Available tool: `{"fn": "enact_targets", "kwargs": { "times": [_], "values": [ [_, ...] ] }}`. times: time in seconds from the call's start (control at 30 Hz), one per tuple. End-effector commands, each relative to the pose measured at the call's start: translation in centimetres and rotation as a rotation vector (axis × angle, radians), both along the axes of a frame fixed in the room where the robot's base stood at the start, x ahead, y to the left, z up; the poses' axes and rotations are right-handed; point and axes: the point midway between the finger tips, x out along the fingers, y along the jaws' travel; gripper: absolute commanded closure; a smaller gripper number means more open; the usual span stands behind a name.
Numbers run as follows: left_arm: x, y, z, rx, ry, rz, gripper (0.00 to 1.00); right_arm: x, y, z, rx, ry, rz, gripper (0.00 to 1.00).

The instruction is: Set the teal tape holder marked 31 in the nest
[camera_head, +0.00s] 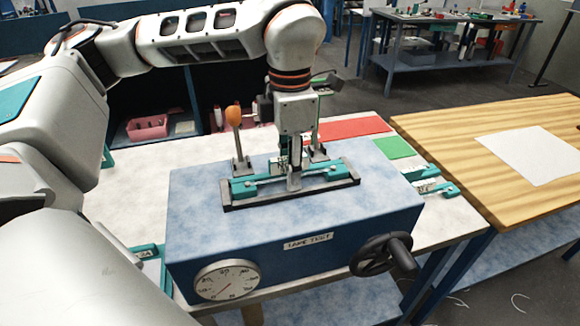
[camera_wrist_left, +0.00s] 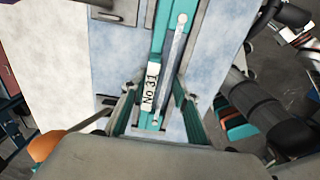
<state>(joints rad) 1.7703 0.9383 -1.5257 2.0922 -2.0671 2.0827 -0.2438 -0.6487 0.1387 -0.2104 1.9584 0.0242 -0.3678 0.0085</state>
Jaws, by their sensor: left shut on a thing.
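The teal tape holder marked 31 (camera_head: 330,173) lies lengthwise at the dark-edged nest (camera_head: 232,207) on top of the blue test box (camera_head: 200,235). In the left wrist view the holder shows its white "No 31" tag (camera_wrist_left: 150,87) and a pale metal strip. My left gripper (camera_head: 294,176) points down over the holder's middle and is shut on it, with a finger on either side in the left wrist view (camera_wrist_left: 157,100). The gripper hides the holder's middle. I cannot tell whether the holder sits fully down in the nest. My right gripper is not in view.
An orange-knobbed lever (camera_head: 234,118) stands upright behind the nest. The box has a dial (camera_head: 226,281) and a black handwheel (camera_head: 385,255) in front. Other teal holders (camera_head: 435,182) lie right of the box. Red (camera_head: 352,128) and green (camera_head: 394,147) sheets lie behind.

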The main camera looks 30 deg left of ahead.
Motion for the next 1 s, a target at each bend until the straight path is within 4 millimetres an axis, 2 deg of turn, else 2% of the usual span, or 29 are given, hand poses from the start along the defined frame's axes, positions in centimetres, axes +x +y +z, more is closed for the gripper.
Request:
{"fn": "enact_targets", "kwargs": {
  "times": [1.0],
  "values": [
    [-0.12,0.02,-0.24,0.001,0.001,0.000,1.00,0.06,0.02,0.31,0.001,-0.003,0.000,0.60]
  ]
}}
